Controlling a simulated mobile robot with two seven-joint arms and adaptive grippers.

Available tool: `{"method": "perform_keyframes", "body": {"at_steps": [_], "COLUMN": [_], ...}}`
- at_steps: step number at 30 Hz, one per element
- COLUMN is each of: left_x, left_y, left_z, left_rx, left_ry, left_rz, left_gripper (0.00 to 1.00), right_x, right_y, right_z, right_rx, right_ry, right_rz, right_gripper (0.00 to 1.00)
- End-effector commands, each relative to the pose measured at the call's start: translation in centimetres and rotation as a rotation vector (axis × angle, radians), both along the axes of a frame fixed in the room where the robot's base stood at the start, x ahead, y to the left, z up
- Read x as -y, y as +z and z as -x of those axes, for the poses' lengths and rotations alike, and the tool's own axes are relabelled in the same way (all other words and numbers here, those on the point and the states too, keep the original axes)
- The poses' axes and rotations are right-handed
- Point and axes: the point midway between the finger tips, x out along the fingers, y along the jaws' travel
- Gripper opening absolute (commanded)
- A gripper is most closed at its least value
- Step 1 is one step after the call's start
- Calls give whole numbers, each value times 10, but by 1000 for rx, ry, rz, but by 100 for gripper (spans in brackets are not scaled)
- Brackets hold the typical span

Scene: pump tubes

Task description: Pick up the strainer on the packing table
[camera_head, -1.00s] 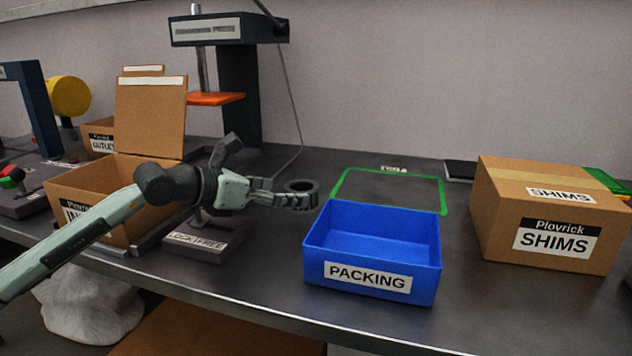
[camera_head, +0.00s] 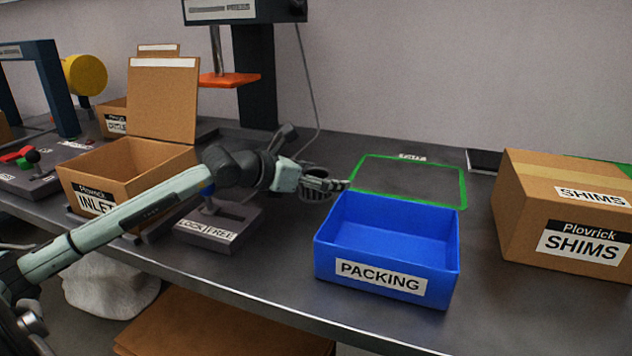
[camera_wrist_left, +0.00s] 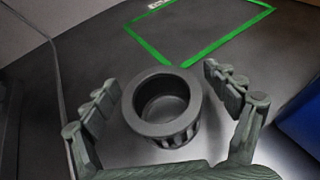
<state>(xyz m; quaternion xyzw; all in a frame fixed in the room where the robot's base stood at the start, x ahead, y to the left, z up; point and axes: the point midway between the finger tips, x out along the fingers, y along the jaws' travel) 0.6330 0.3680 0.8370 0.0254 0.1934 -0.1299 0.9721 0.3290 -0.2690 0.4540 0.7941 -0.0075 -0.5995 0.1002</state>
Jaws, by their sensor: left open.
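The strainer is a dark grey round cup with a wide rim and slotted sides. It stands upright on the dark packing table (camera_head: 290,268). In the left wrist view the strainer (camera_wrist_left: 165,128) sits between the spread fingers of my left gripper (camera_wrist_left: 158,82), with visible gaps on both sides. In the head view my left gripper (camera_head: 338,184) is open at the strainer (camera_head: 314,195), left of the blue bin, and its fingers hide much of the strainer. My right gripper is not in view.
The blue PACKING bin (camera_head: 368,270) stands close to the right of the gripper. A green outlined area (camera_head: 463,187) lies behind it. The SHIMS box (camera_head: 517,210) is at the right. The LOCK/FREE fixture (camera_head: 222,230) and INLET box (camera_head: 130,182) are at the left.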

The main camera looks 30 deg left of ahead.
Motion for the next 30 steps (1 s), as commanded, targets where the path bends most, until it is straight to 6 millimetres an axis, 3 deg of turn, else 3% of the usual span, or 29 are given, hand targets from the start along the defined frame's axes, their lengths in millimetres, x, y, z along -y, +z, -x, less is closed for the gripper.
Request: {"method": "perform_keyframes", "body": {"at_steps": [11, 26, 30], "left_x": [3, 3, 3], "left_y": [-4, -4, -3], "left_z": [-8, -8, -8], "left_rx": [-1, -1, 1], "left_ry": [-1, -2, -2], "left_rz": [-1, -2, -1], "left_gripper": [87, 26, 23], "right_x": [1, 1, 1], "right_y": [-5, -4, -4], "right_z": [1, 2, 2], "right_rx": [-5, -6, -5], "right_ry": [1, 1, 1], "right_rz": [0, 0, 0], "right_gripper": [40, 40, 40]}}
